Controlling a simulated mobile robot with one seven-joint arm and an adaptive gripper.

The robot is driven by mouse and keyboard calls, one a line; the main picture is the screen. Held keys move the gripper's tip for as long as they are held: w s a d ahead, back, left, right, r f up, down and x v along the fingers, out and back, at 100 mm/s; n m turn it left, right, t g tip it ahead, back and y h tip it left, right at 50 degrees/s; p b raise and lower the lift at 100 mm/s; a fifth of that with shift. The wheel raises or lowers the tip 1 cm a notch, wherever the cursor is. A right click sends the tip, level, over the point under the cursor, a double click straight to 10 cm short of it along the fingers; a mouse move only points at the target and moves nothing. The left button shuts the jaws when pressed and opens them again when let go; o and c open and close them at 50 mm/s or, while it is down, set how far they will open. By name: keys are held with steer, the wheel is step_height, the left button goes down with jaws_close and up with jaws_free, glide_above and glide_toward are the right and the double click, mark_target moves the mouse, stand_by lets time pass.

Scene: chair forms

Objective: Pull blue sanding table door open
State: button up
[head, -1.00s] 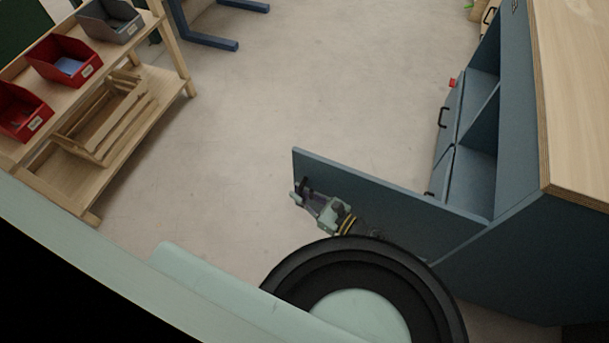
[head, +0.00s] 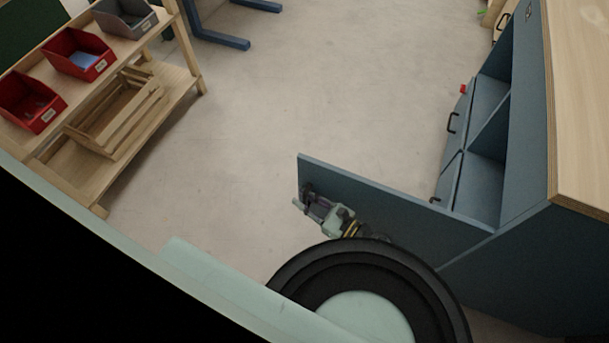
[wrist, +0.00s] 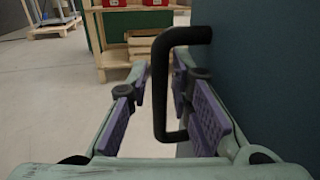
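The blue sanding table (head: 480,280) stands at the right in the head view, with a light wood top. Its near door (head: 400,205) stands swung well out from the body, baring the inside. The door's black handle (wrist: 160,95) is upright in the wrist view, on the door face (wrist: 260,70) at the right. My gripper (head: 308,203) is at the door's free end in the head view. In the wrist view my gripper (wrist: 160,100) has its purple-padded fingers apart, one on each side of the handle bar. A gap shows between the left finger and the bar.
A wooden shelf (head: 150,125) with red bins (head: 80,55) and a wooden crate (head: 115,110) stands at the left. Other closed blue doors (head: 455,130) with black handles lie farther along the table. The floor (head: 300,80) between is clear.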

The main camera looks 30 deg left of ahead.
steer(key=shift+d, duration=0.15)
steer(key=s+d, duration=0.1)
steer(key=d, duration=1)
steer(key=shift+s+d, duration=0.3)
steer(key=shift+s, duration=0.1)
